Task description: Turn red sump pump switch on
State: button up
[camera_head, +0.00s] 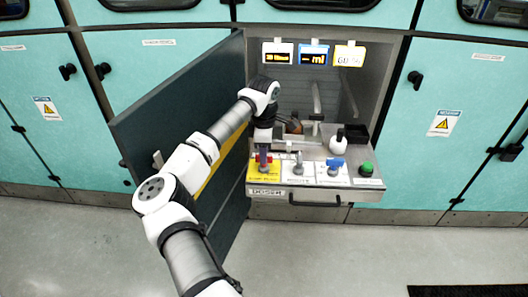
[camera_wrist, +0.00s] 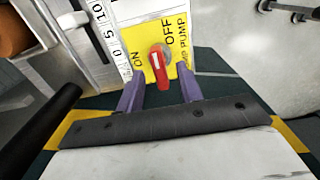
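The red sump pump switch (camera_wrist: 160,70) is a red lever on a round grey base, on a yellow label panel (camera_wrist: 143,45). "ON" is printed to its left and "OFF" at its upper right in the wrist view. My gripper (camera_wrist: 161,82) is open, with its two purple fingers apart, one on each side of the lever's lower end. I cannot tell whether either finger touches it. In the head view my gripper reaches down over the yellow panel (camera_head: 264,177) at the left end of the console, where the red switch (camera_head: 262,158) is partly hidden.
The console also carries a grey lever (camera_head: 299,168), a blue valve handle (camera_head: 335,164), a green button (camera_head: 367,168) and a white bottle (camera_head: 337,144). Three small displays hang above.

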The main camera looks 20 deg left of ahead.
jog(key=shift+f, duration=0.6)
grip_shut()
